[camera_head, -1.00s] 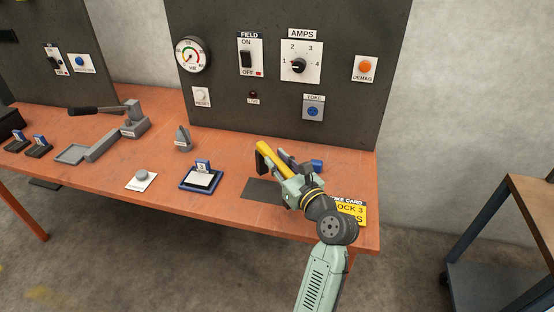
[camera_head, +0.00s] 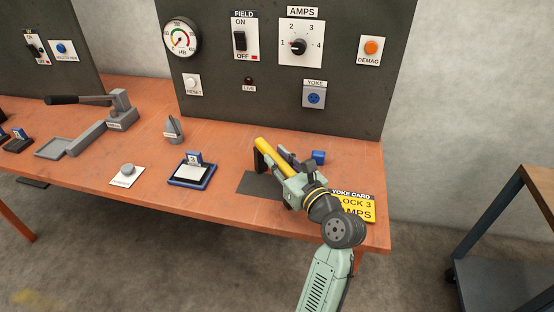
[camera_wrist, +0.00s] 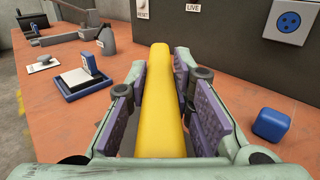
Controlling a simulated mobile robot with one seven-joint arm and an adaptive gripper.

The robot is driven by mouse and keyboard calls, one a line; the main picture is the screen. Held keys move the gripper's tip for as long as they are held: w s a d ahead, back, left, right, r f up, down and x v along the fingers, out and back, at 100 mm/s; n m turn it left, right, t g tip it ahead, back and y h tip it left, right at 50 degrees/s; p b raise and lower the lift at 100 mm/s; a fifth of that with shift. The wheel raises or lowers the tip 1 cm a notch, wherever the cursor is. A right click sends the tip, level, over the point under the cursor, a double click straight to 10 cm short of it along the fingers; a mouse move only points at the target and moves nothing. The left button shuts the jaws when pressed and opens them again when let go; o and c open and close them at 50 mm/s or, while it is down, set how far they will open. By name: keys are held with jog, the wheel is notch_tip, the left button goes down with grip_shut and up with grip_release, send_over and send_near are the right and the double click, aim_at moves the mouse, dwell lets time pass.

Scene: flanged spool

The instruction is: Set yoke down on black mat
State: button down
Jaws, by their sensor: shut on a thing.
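The yoke (camera_head: 264,146) is a yellow bar with a dark leg showing at its far left end. My gripper (camera_head: 289,165) is shut on it, with the purple pads on either side of the bar. In the wrist view the yellow bar (camera_wrist: 160,105) runs lengthwise between the pads of my gripper (camera_wrist: 157,98). The black mat (camera_head: 258,186) lies flat on the bench under and in front of the yoke, partly hidden by my gripper. The leg's lower end is over or at the mat's far part; I cannot tell if it touches.
A blue block (camera_head: 318,157) sits just right of the yoke. The yellow yoke card (camera_head: 357,207) lies by my wrist. A blue-rimmed tray (camera_head: 191,173) stands left of the mat. The upright control panel (camera_head: 220,100) rises behind, with the blue yoke socket (camera_head: 314,95).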

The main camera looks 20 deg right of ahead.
jog(key=shift+s+r, duration=0.1)
jog(key=shift+r, duration=0.15)
jog(key=shift+f, duration=0.1)
jog(key=c, duration=1.4)
grip_release()
jog(key=shift+f, duration=0.15)
jog(key=s, duration=0.4)
jog(key=s+d+b, duration=0.1)
jog(key=s, duration=0.3)
jog(key=s+d, duration=0.1)
jog(key=s, duration=0.2)
jog(key=shift+s+d+b, duration=0.15)
jog(key=shift+s+b, duration=0.25)
